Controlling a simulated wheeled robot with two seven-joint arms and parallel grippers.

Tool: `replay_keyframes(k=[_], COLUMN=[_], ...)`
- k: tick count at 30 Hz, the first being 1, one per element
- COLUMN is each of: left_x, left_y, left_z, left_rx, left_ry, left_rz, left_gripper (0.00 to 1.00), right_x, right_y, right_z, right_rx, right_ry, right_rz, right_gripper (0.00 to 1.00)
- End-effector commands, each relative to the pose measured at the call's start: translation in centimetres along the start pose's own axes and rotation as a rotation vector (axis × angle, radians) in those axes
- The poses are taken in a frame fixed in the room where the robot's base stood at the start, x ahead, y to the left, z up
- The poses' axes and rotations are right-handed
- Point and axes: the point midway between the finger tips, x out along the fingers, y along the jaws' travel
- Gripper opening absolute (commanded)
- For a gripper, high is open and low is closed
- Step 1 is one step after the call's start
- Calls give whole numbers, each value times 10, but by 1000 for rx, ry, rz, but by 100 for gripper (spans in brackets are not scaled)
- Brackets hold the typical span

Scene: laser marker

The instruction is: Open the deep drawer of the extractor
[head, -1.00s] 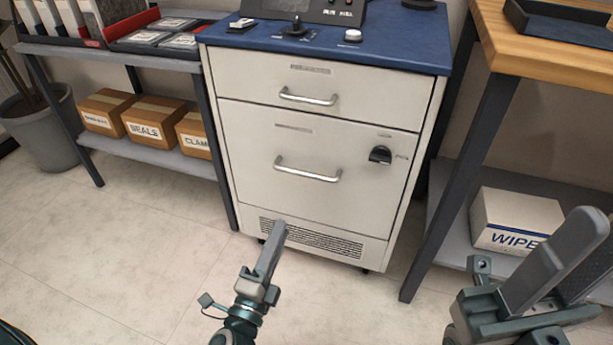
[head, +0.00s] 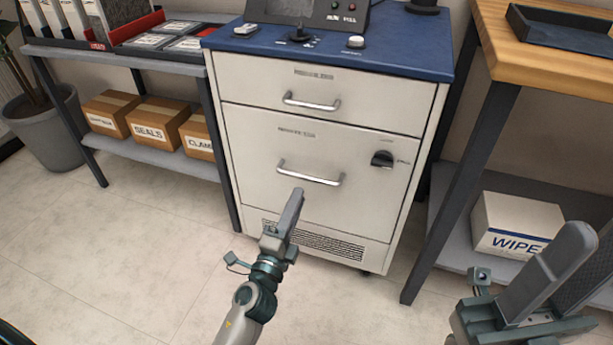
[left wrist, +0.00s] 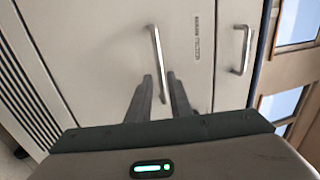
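The extractor (head: 235,128) is a pale cabinet with a blue top. Its deep drawer (head: 260,165) is closed and has a bar handle (head: 310,178). My left gripper (head: 296,195) is just below the handle's left part in the head view. In the left wrist view the gripper (left wrist: 160,82) is open, and the lower end of the deep drawer's handle (left wrist: 155,50) shows between its fingers. I cannot tell whether they touch it. My right gripper (head: 570,265) is open and empty at the lower right.
A shallow drawer (head: 260,95), closed, sits above the deep one. A black latch or knob (head: 382,159) is on the deep drawer's right side. A shelf with brown boxes (head: 157,120) stands left; a wooden-topped bench (head: 545,55) with a wipes box (head: 515,220) stands right. The floor in front is clear.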

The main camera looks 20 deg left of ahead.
Motion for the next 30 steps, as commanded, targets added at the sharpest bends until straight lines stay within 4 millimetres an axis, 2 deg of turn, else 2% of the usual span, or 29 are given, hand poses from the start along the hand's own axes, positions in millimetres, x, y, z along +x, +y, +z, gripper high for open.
replay_keyframes(k=[6, 13, 19, 28, 29, 30], left_x=[37, 65, 76, 77, 77, 77], left_y=[-1, 0, 0, 0, 0, 0], left_z=[0, 0, 0, 0, 0, 0], left_rx=[1, 1, 1, 0, 0, 0], left_ry=[1, 1, 1, 0, 0, 0], left_rz=[-2, -1, 0, 1, 1, 1], left_gripper=[19, 19, 19, 19, 16, 7], right_x=[-1, -2, -2, 2, 2, 2], right_y=[0, 1, 1, 0, 0, 0], right_z=[0, 0, 0, 0, 0, 0], right_rx=[-3, -4, -4, -3, -3, -3], right_ry=[-6, -10, -8, 6, 6, 6], right_rz=[-2, -4, -5, -9, -8, -7], right_gripper=[31, 31, 31, 31, 31, 31])
